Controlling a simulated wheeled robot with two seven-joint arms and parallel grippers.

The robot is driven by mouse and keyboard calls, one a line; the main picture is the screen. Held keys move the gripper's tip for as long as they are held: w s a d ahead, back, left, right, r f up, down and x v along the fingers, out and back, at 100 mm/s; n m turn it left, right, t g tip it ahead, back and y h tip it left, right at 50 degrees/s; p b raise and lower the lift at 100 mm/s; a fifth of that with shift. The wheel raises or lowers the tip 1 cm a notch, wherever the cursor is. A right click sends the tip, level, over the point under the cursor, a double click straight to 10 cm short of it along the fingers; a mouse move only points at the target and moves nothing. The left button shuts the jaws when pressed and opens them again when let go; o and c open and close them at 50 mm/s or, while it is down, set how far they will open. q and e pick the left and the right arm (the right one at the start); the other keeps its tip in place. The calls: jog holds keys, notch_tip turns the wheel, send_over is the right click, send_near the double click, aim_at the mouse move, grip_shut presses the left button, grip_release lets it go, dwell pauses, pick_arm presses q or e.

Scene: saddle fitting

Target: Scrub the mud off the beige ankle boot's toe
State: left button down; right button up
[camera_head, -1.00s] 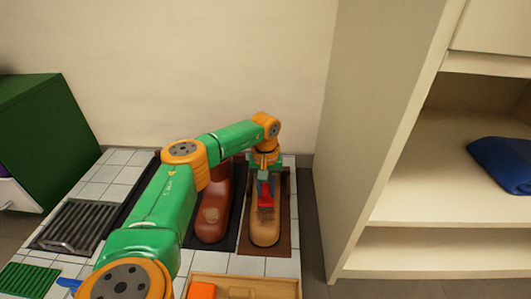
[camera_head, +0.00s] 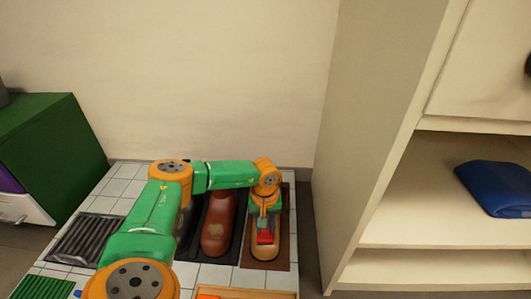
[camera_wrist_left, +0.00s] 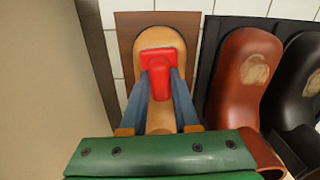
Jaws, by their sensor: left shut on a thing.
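The beige ankle boot (camera_head: 264,253) lies toe toward me on a brown mat (camera_head: 282,265) at the right of the tiled bench. It also shows in the left wrist view (camera_wrist_left: 161,37). My left gripper (camera_head: 265,228) is shut on a red brush (camera_wrist_left: 158,66) and holds it over the boot's front part, just behind the toe tip. I cannot tell whether the brush touches the boot. The brush and fingers cover part of the toe, and I see no mud on the bare tip. My right gripper is out of view.
A reddish-brown boot (camera_head: 217,232) with a pale patch stands close beside on a black mat; a black boot (camera_wrist_left: 301,80) is beyond it. A wooden tray (camera_head: 245,293) lies in front. A metal grate (camera_head: 88,238) is left, a shelf unit (camera_head: 400,235) right.

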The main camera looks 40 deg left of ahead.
pick_arm(q)
jog(key=shift+s+d+r+p, duration=0.15)
jog(key=shift+s+d+p, duration=0.65)
jog(key=shift+s+p, duration=0.3)
jog(key=shift+s+d+f+p, duration=0.2)
jog(key=shift+d+p, duration=0.05)
jog(key=shift+p, duration=0.05)
jog(key=shift+w+a+f+b, duration=0.2)
jog(key=shift+w+a+b, duration=0.65)
jog(key=shift+w+b, duration=0.3)
jog(key=shift+w+a+r, duration=0.15)
jog(key=shift+a, duration=0.1)
jog(key=shift+w+a+b, duration=0.6)
jog(key=shift+w+b, duration=0.15)
jog(key=shift+b, duration=0.45)
jog(key=shift+w+a+b, duration=0.35)
jog(key=shift+w, duration=0.05)
jog(key=b, duration=0.1)
jog(key=w+a+b, duration=0.1)
jog(key=b, duration=0.1)
jog(key=shift+w+a+f, duration=0.15)
jog(key=shift+w+f, duration=0.1)
jog(key=shift+w, duration=0.05)
jog(key=shift+w+a+r+b, duration=0.2)
jog(key=shift+w+a+b, duration=0.15)
jog(key=shift+w+b, duration=0.05)
notch_tip(320, 180, up, 6)
jog(key=p, duration=0.6)
jog(key=shift+r, duration=0.2)
